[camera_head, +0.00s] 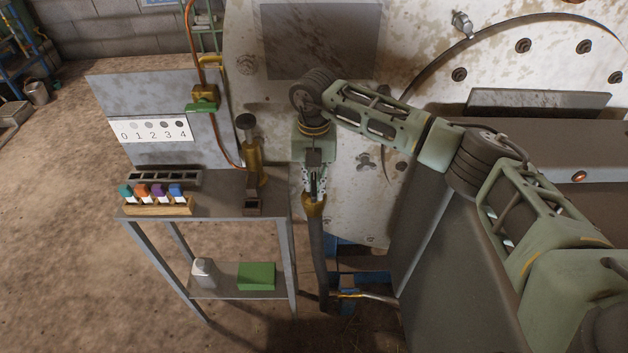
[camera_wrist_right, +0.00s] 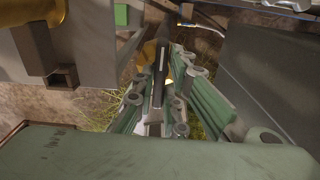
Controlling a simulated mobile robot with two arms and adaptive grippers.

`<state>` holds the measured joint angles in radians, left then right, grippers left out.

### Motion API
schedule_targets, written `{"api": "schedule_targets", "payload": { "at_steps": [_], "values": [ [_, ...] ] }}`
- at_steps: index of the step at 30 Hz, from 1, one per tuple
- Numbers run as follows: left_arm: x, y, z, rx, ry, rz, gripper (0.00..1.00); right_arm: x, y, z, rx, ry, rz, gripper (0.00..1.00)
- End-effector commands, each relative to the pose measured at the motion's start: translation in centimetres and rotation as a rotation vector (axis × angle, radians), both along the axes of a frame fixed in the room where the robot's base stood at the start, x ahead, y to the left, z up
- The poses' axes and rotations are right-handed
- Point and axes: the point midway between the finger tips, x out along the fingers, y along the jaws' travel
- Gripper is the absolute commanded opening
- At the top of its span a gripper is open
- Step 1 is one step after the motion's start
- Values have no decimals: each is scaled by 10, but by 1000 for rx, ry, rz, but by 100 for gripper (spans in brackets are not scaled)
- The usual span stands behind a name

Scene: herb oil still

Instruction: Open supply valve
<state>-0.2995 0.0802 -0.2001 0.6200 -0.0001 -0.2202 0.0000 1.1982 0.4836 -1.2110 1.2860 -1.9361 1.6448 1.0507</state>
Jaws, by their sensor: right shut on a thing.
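A valve with a green handle (camera_head: 203,106) sits on a copper pipe in front of the grey panel, left of my right arm. I take it to be the supply valve, but no label on it can be read. My right gripper (camera_head: 315,190) points down beside the small table, well right of and below that valve. My left gripper is out of view.
The large still body (camera_head: 330,110) stands behind my arm.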

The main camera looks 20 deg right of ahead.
Motion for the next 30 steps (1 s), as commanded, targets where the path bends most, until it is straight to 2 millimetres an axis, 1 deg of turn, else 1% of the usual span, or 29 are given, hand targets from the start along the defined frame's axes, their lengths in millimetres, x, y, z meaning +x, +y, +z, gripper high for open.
{"api": "schedule_targets", "payload": {
  "at_steps": [1, 13, 14, 19, 27, 30],
  "values": [
    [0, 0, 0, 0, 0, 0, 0, 3, 0, 4, 3, -10, -11, 0],
    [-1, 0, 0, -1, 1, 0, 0, 4, 0, 4, 3, -12, -18, 0],
    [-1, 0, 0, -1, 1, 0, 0, 4, 0, 4, 3, -12, -18, 14],
    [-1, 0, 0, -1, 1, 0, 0, 2, 0, 3, 3, -7, -15, 29],
    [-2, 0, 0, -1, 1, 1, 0, 1, 0, 1, 1, -3, -12, 29],
    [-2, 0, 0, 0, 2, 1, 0, 1, 0, 5, 2, -4, -12, 29]
  ]
}}
